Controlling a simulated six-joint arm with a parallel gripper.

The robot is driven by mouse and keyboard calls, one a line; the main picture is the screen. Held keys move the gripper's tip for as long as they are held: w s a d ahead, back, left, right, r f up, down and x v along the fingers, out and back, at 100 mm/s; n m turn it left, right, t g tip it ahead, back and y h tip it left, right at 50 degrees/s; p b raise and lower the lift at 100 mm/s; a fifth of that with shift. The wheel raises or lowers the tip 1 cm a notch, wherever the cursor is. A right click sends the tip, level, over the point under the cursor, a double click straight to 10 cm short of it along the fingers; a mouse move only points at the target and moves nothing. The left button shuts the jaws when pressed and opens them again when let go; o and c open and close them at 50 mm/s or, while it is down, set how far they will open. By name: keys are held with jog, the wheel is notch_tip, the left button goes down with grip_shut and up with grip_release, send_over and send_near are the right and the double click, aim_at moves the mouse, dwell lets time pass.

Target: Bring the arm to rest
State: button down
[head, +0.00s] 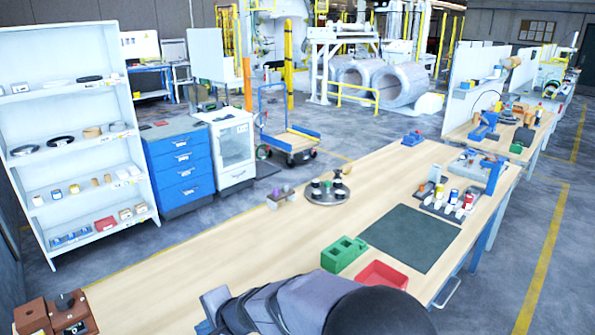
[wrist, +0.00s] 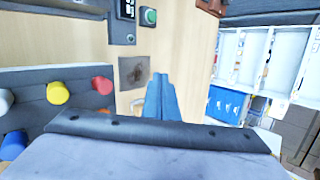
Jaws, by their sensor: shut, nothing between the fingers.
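My arm (head: 300,305) reaches in from the bottom of the head view and lies low across the near part of the wooden workbench (head: 200,262). Its end points left, and the fingertips are hard to make out there. In the wrist view my gripper (wrist: 160,82) shows as two blue-grey fingers side by side, shut with nothing between them. The fingers stand over the wood surface, near a small brown plate (wrist: 136,72). I cannot tell how high they are above it.
A dark mat (head: 408,238) and a round tray (head: 327,199) lie farther back. A brown device (head: 57,315) stands at the left end. The bench between it and the round tray is mostly clear.

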jog(key=s+d+n+h, duration=0.1)
jog(key=s+d, duration=0.1)
jog(key=d, duration=0.4)
jog(key=s+d+f+n+g, duration=0.1)
jog(key=d+n, duration=0.1)
jog(key=d, duration=0.4)
jog(key=s+d+n+g+h, duration=0.1)
jog(key=s+d+n, duration=0.1)
jog(key=d, duration=0.4)
jog(key=shift+s+f+h, duration=0.2)
jog(key=shift+s+h, duration=0.1)
jog(key=shift+s, duration=0.05)
jog(key=s+d+f+n+g+h, duration=0.1)
jog(key=s+d+n+h, duration=0.1)
jog(key=s+d, duration=0.4)
jog(key=s+d+f+n+g+h, duration=0.1)
jog(key=s+d, duration=0.5)
jog(key=d, duration=0.6)
jog(key=shift+s+d+n+g+h, duration=0.2)
jog(key=shift+d+n+g+h, duration=0.15)
jog(key=shift+n+h, duration=0.45)
jog(key=shift+f, duration=0.1)
